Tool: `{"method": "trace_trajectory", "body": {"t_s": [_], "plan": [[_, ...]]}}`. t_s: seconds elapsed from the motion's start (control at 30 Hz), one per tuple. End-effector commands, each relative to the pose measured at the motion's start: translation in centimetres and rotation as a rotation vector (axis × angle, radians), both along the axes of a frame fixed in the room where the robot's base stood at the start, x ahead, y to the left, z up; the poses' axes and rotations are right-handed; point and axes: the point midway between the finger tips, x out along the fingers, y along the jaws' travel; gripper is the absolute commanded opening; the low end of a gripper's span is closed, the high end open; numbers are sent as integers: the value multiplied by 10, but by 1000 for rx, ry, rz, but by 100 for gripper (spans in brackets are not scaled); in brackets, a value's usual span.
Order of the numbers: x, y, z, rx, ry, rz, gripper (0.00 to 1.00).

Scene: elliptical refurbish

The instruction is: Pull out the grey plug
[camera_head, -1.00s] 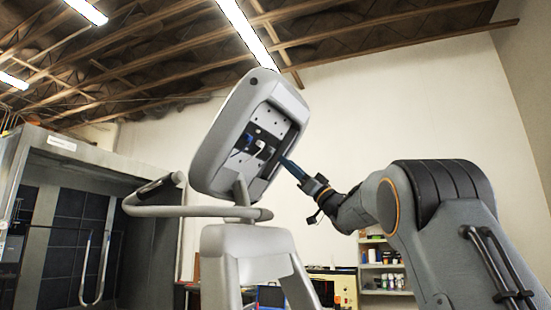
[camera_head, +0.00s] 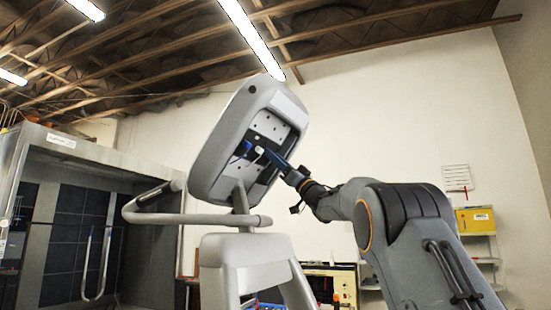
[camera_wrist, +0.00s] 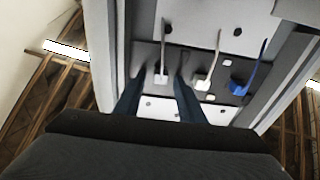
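My gripper (camera_wrist: 160,76) is open in the wrist view, its two dark blue fingers apart on the left and right of a light grey plug (camera_wrist: 161,79). The plug has a grey cord rising from it and sits in the dark socket strip (camera_wrist: 222,66). Gaps show between the plug and both fingers. In the head view my gripper (camera_head: 267,152) reaches into the open back of the tilted grey console (camera_head: 213,153). The grey plug cannot be made out there.
A white plug (camera_wrist: 203,82) is just right of the right finger, and a blue plug (camera_wrist: 239,85) is farther right, both with cords. The console's raised side walls (camera_wrist: 274,92) bound the recess. A curved grey handlebar (camera_head: 195,211) lies below the console.

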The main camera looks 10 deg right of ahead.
Motion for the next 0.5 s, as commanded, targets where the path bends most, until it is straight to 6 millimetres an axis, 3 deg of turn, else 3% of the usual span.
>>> {"method": "trace_trajectory", "body": {"t_s": [0.03, 0.23, 0.5], "plan": [[0, 0, 0, 0, 0, 0, 31], [0, 0, 0, 0, 0, 0, 0], [-1, -1, -1, 0, -1, -1, 0]]}}
